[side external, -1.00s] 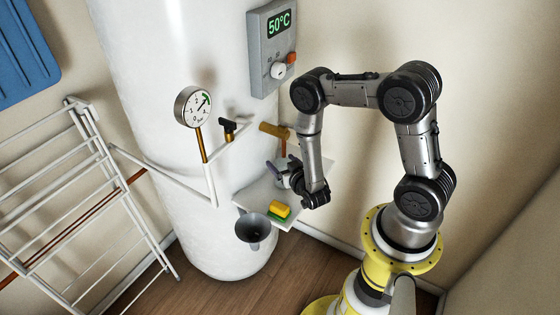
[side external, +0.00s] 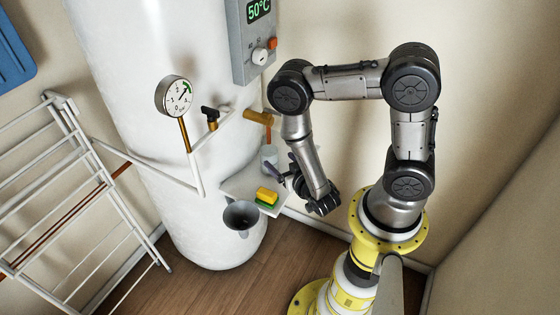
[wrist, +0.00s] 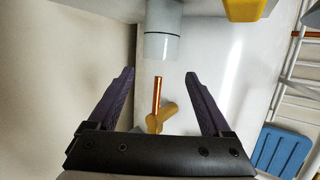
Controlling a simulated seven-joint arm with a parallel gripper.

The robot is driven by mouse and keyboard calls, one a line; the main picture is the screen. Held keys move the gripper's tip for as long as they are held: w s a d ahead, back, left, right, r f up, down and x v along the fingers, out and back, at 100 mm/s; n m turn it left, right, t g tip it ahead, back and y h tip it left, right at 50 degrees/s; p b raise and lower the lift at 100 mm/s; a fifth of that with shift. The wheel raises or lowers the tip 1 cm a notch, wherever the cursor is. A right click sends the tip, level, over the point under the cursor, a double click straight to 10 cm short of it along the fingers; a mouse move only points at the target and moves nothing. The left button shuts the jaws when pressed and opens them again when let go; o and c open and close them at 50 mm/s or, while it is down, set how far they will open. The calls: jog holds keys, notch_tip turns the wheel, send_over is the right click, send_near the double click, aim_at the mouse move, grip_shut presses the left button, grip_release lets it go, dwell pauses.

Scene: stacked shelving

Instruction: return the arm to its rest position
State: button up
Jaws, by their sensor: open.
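My gripper (side external: 279,174) is low beside the small shelf on the white tank. In the wrist view its two dark purple fingers (wrist: 159,76) are spread wide, with nothing between them. A pale grey cup (side external: 269,156) stands on the shelf just beyond the fingers, and the gripper looks clear of it. The cup also shows in the wrist view (wrist: 161,46), ahead of the fingertips. My arm rises from its yellow base, bends over at the top and reaches down to the gripper. The lower part of the cup is partly hidden by the gripper in the side view.
The shelf (side external: 236,187) also holds a yellow and green sponge (side external: 267,197). A grey funnel (side external: 241,216) is at its front edge. A brass tap (side external: 256,117), a gauge (side external: 174,96) and a control box (side external: 243,60) are on the tank. A drying rack (side external: 75,190) stands left.

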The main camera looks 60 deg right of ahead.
jog(key=w+a+r+n+g+y, duration=0.2)
jog(key=w+a+r+y, duration=0.4)
jog(key=w+a+r, duration=0.4)
jog(key=s+a+r+n+g+y, duration=0.1)
jog(key=s+r, duration=0.2)
jog(key=r, duration=0.3)
jog(key=s+r+n+y, duration=0.2)
jog(key=s+r, duration=0.1)
jog(key=r, duration=0.2)
jog(key=s+r+n+g, duration=0.1)
jog(key=s+r, duration=0.3)
jog(key=s, duration=0.5)
jog(key=s+r+n+g, duration=0.1)
jog(key=s+r, duration=0.3)
jog(key=s, duration=0.6)
jog(key=shift+d+r+g+h, duration=0.3)
jog(key=shift+d+g, duration=0.15)
jog(key=shift+g, duration=0.25)
